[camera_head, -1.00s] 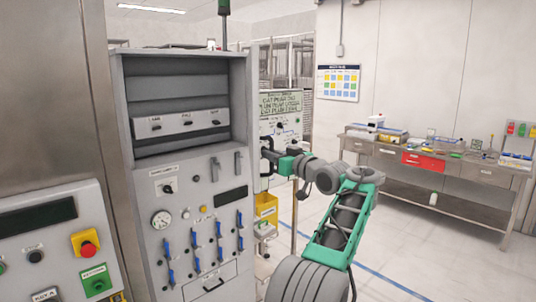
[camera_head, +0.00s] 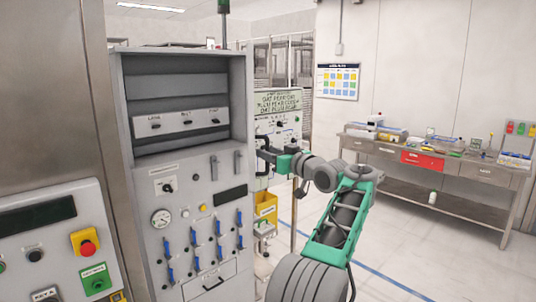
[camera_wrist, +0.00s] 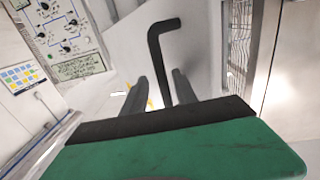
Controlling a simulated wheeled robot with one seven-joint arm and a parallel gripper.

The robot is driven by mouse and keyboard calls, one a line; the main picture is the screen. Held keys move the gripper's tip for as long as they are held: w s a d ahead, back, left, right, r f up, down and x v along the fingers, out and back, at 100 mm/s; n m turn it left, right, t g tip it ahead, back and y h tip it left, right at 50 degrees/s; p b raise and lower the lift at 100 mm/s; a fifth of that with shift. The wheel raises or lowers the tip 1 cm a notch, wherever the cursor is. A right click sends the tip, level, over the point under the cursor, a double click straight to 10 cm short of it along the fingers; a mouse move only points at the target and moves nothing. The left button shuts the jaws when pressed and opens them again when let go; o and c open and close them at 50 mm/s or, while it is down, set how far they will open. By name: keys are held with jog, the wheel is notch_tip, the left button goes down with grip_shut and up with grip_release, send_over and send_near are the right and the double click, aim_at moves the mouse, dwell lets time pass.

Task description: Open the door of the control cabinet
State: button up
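The grey control cabinet (camera_head: 184,175) stands left of centre in the head view, with an open bay above and a panel of switches, levers and a gauge below. My gripper (camera_head: 264,158) is at its right edge, pointing left. In the wrist view a black bent handle (camera_wrist: 163,45) stands in front of a pale surface. My gripper's two fingers (camera_wrist: 160,88) are apart on either side of the handle's lower part, with a visible gap on the left. I cannot tell whether the right finger touches it. The handle's mounting is hidden.
A nearer console (camera_head: 60,240) with a red stop button is at the left. A yellow bin (camera_head: 266,205) is below my gripper. A workbench (camera_head: 440,165) stands at the back right. The floor between is clear.

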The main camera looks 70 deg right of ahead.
jog(key=b+v, duration=0.2)
jog(key=v, duration=0.5)
jog(key=shift+s+a+b, duration=0.2)
jog(key=shift+s+b, duration=0.1)
jog(key=shift+b, duration=0.1)
